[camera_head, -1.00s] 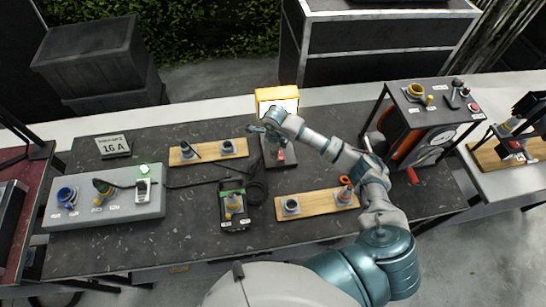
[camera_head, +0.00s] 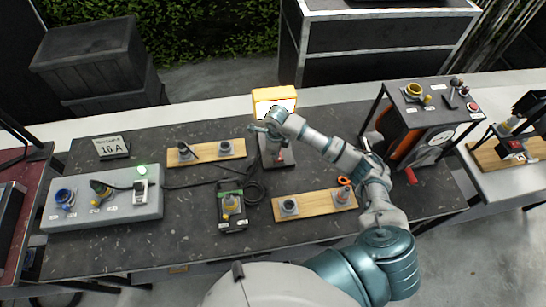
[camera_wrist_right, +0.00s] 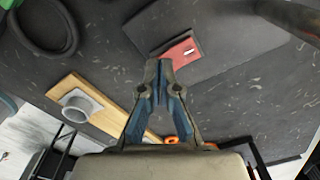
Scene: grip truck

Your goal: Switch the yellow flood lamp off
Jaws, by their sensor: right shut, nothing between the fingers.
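The yellow flood lamp (camera_head: 275,95) stands at the back middle of the dark table, and its face glows white. A red switch (camera_head: 281,157) sits on the lamp's dark base plate; it also shows in the right wrist view (camera_wrist_right: 181,53) with a small light mark on it. My right gripper (camera_head: 262,130) is above the base, in front of the lamp. In the right wrist view its fingertips (camera_wrist_right: 160,68) are shut and empty, close beside the red switch's edge. I cannot tell whether they touch it. My left gripper is not in view.
Wooden boards with sockets lie behind left (camera_head: 205,152) and in front (camera_head: 315,203). A black box with a yellow plug (camera_head: 231,208) and a looped black cable lie left of the lamp base. A grey socket panel (camera_head: 105,205) is at left; a cable reel stands at right.

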